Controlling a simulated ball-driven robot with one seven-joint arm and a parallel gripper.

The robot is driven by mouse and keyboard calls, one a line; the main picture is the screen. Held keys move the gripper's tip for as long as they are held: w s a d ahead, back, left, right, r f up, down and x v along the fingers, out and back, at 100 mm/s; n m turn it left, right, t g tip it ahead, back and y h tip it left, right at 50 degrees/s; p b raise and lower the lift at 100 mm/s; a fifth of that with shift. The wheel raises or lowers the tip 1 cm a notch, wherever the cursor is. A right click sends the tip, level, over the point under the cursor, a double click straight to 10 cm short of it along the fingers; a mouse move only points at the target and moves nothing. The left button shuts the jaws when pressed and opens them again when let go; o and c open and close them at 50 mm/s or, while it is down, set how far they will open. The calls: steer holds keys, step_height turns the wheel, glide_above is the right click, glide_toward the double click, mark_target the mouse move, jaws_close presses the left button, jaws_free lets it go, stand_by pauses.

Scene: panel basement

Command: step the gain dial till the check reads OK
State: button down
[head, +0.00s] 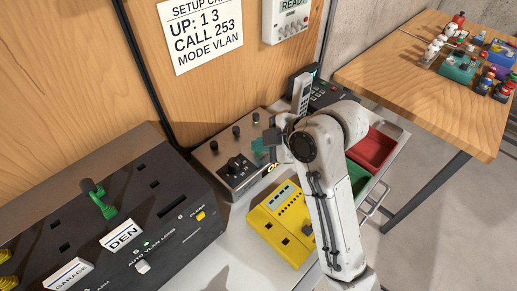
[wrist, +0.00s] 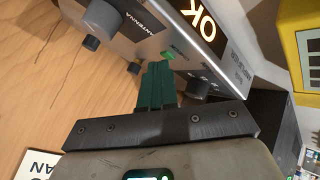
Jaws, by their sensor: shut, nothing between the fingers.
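The word ANTENNA is printed beside the large dial (wrist: 103,18). I cannot read which knob is the gain dial. In the head view my arm partly hides the display (head: 271,168).
A black console (head: 150,215) with DEN and GARAGE labels stands at left. A yellow device (head: 281,222) lies in front of the unit, with red (head: 372,149) and green trays to the right. A setup card (head: 200,32) and a READY box (head: 290,18) hang above.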

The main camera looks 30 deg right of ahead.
mark_target(262, 155)
steer(key=shift+r, duration=0.1)
steer(key=shift+r+p, duration=0.65)
steer(key=shift+p, duration=0.25)
step_height(262, 155, up, 5)
steer(key=p, duration=0.5)
steer(key=shift+s+f, duration=0.1)
stand_by(0.6)
